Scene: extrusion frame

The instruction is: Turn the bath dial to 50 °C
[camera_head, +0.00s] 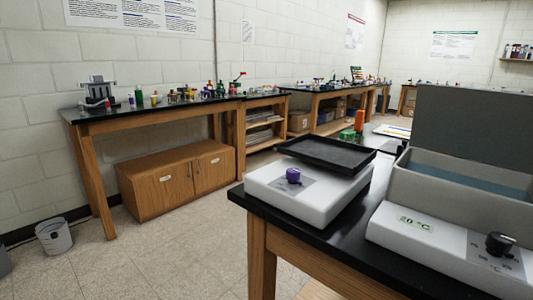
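The water bath (405,192) is a pale grey box at the right edge of the camera view, partly cut off by the frame. Its grey lid (475,125) stands raised behind an open basin. A green-tinted display (416,224) on its sloped front reads 20 °C. The bath's black dial (499,243) sits on a grey panel right of the display. Small marks around the dial are too small to read. My gripper is not in view, and nothing touches the dial.
A white device (310,205) with a purple knob (293,176) and a black tray (326,153) stands left of the bath on the same black-topped bench (330,240). An orange bottle (360,120) stands behind. Wall benches hold small items. Floor (160,255) at left is clear beyond a bin (55,238).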

